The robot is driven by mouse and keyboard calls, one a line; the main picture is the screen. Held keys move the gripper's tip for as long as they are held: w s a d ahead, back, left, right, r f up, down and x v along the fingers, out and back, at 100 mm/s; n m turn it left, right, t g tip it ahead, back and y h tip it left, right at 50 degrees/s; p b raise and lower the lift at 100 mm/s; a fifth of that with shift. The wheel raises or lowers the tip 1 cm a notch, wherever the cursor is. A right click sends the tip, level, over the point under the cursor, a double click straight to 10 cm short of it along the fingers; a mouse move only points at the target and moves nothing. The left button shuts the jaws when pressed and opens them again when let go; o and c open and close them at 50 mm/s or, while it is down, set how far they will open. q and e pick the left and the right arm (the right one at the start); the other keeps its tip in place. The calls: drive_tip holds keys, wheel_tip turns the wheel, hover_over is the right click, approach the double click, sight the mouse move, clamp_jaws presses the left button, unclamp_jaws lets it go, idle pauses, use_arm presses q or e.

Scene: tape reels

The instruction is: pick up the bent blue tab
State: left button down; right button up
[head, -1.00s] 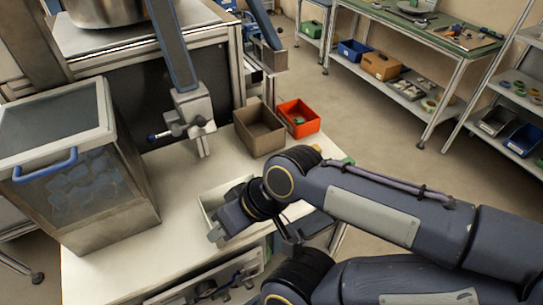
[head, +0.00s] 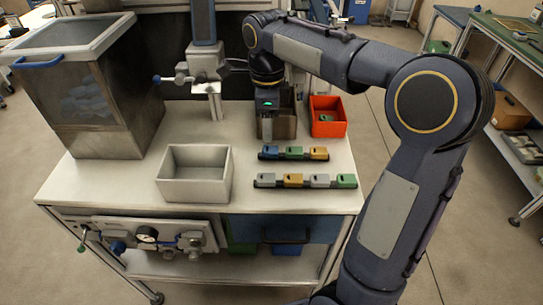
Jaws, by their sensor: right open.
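A blue tab (head: 270,153) sits at the left end of the back row on the white bench. It is small in the picture, and I cannot tell whether it is bent. A green and a yellow tab stand to its right in the same row. My right gripper (head: 267,134) points down just behind and above the blue tab, open and apart from it as far as I can see. Its fingers are hard to make out against the brown box (head: 285,125). My left gripper is not in view.
A front row of green, yellow and grey tabs (head: 305,181) lies nearer me. An empty grey tray (head: 193,189) stands to the left. An orange-red bin (head: 328,129) holding something green is at the back right. A metal press head (head: 205,70) and lidded container (head: 90,110) stand behind left.

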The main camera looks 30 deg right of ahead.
sight(268, 149)
drive_tip(key=shift+d+f, duration=0.1)
drive_tip(key=shift+f, duration=0.4)
wheel_tip(268, 149, down, 7)
drive_tip(key=shift+w+r, duration=0.1)
drive_tip(key=c, duration=1)
drive_tip(key=shift+r, duration=0.1)
drive_tip(key=shift+c, duration=0.2)
